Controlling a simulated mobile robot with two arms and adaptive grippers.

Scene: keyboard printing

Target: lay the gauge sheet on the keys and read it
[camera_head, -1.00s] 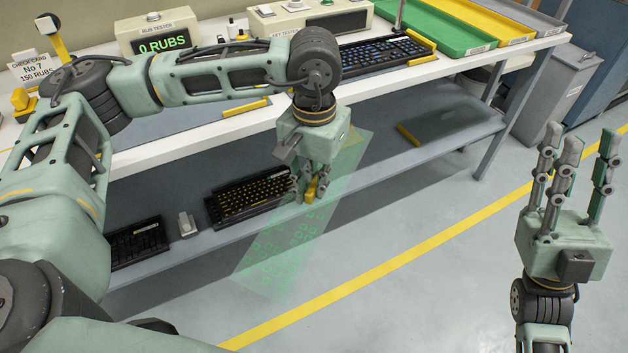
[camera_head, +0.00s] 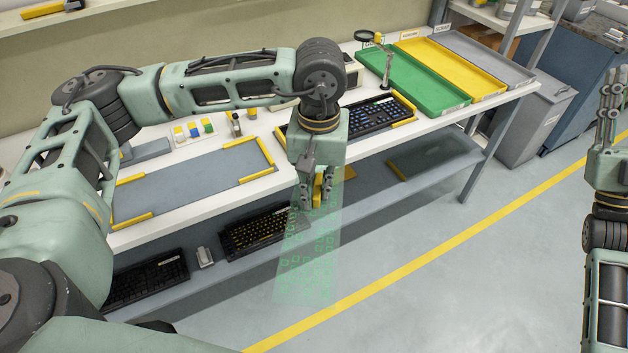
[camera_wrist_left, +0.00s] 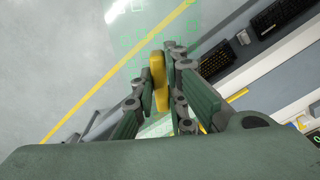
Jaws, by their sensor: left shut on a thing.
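The gauge sheet (camera_head: 308,262) is a clear green-tinted sheet with printed key outlines. It hangs in front of the bench below my left gripper (camera_head: 317,203), which is shut on its yellow grip. The wrist view shows this yellow grip (camera_wrist_left: 160,82) between the fingers, with the faint sheet (camera_wrist_left: 150,38) beyond. A black keyboard (camera_head: 372,118) with some blue keys lies on the bench top between yellow corner guides, behind and right of the gripper and apart from the sheet. My right gripper (camera_head: 608,110) is empty at the right edge, fingers up, partly cut off.
An empty grey mat (camera_head: 190,187) with yellow corners lies left on the bench. Green (camera_head: 425,85), yellow (camera_head: 455,68) and grey (camera_head: 488,55) trays stand at the right end. Two keyboards (camera_head: 262,230) (camera_head: 145,283) lie on the lower shelf. The floor in front is clear.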

